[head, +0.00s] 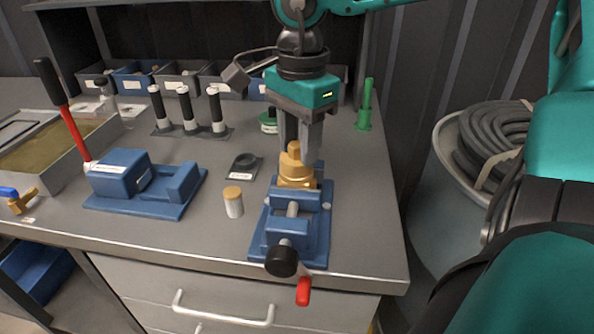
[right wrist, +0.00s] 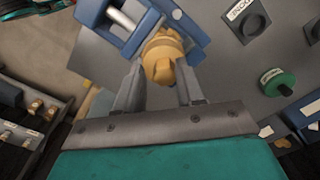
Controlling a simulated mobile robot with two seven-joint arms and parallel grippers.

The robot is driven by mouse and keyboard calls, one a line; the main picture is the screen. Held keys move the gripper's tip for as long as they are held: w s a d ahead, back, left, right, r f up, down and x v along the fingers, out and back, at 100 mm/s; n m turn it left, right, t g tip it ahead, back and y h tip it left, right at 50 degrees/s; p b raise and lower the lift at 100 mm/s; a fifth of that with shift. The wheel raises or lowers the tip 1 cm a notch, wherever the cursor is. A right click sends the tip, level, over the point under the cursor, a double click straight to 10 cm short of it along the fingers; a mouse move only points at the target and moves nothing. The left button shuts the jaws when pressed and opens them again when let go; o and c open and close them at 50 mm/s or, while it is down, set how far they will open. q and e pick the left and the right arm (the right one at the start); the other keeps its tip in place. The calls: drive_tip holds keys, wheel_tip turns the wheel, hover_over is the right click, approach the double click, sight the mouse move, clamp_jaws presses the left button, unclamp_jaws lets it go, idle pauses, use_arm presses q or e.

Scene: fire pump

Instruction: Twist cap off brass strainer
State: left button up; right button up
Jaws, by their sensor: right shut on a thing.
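The brass strainer (head: 296,170) stands in a blue vise (head: 293,226) at the front right of the workbench, with its cap (head: 292,152) on top. My right gripper (head: 300,150) comes down from above, with its fingers on either side of the cap and shut on it. In the right wrist view, the cap (right wrist: 160,68) sits between the two fingers (right wrist: 160,85), with the vise (right wrist: 190,20) behind it. The vise has a black knob and a red handle at the front. My left gripper is not in view.
A second blue fixture (head: 145,182) with a red lever (head: 73,128) stands to the left.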

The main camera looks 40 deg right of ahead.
drive_tip(key=shift+d+f, duration=0.15)
drive_tip(key=shift+d, duration=0.15)
clamp_jaws()
drive_tip(key=shift+d+r+p, duration=0.1)
drive_tip(key=shift+r+p, duration=1.2)
drive_tip(key=shift+r, duration=0.6)
drive_tip(key=shift+w, duration=0.1)
